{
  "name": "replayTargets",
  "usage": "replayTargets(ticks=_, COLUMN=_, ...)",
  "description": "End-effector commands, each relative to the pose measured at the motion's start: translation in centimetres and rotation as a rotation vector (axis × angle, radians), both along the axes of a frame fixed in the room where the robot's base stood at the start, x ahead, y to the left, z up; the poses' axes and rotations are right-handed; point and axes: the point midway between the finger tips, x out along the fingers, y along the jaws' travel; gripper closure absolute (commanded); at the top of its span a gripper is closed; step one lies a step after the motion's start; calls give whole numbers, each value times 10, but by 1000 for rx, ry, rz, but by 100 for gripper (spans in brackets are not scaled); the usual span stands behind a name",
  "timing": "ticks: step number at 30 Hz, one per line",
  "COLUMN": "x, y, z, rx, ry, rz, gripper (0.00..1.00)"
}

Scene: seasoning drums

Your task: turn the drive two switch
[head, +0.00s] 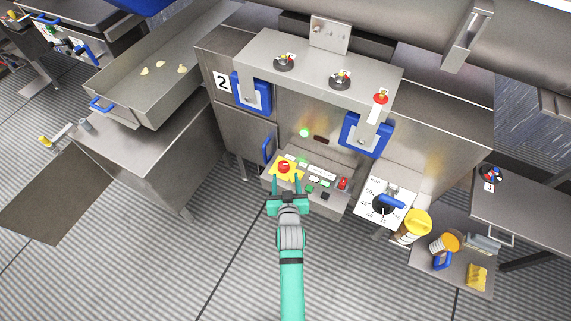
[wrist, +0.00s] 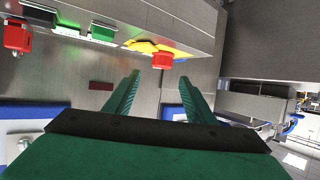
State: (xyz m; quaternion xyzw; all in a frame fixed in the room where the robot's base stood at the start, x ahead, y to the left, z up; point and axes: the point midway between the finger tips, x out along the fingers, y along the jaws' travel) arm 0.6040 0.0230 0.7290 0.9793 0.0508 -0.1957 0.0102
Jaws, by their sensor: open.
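My gripper (head: 285,187) is open and empty, low in front of the control panel (head: 328,206). Its fingers also show apart in the wrist view (wrist: 158,88). A red button on a yellow plate (head: 284,167) lies just beyond the fingertips; the red button (wrist: 162,60) also shows in the wrist view.
A dial (head: 384,203) and a yellow-lidded container (head: 413,226) stand to the right. A round switch marked 3 (head: 490,174) is on the right-hand table.

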Motion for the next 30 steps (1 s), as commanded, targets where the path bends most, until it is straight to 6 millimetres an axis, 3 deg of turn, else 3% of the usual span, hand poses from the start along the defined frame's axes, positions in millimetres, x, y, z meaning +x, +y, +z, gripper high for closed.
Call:
replayTargets(ticks=15, x=75, y=3, z=-30, rx=3, ry=-2, rz=-7, gripper=50)
replayTargets(ticks=21, x=88, y=4, z=-36, rx=1, ry=-2, rz=-8, gripper=50)
replayTargets(ticks=30, x=90, y=5, z=-37, rx=1, ry=-2, rz=-7, gripper=50)
